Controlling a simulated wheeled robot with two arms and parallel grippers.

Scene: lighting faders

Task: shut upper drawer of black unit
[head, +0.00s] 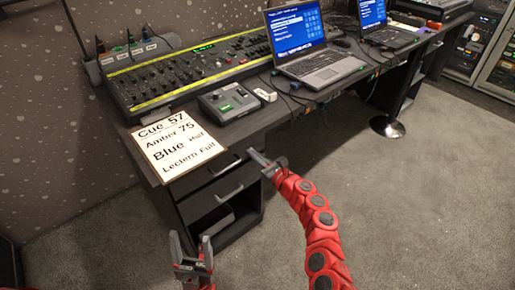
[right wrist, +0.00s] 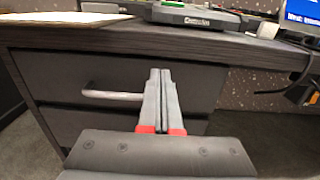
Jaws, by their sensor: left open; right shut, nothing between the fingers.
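The black unit (head: 247,212) stands under the desk's near end. Its upper drawer (head: 237,158) has a silver bar handle (right wrist: 112,95) and looks nearly flush; I cannot tell whether a small gap is left. My left gripper (head: 192,250) is open and empty, low in front of the unit.
A cue sheet (head: 178,147) lies at the desk's edge above the drawers and overhangs it. A small console (head: 229,102), a fader desk (head: 190,75) and a laptop (head: 318,65) stand on top. A round metal base (head: 387,127) is on the carpet; the right-hand floor is clear.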

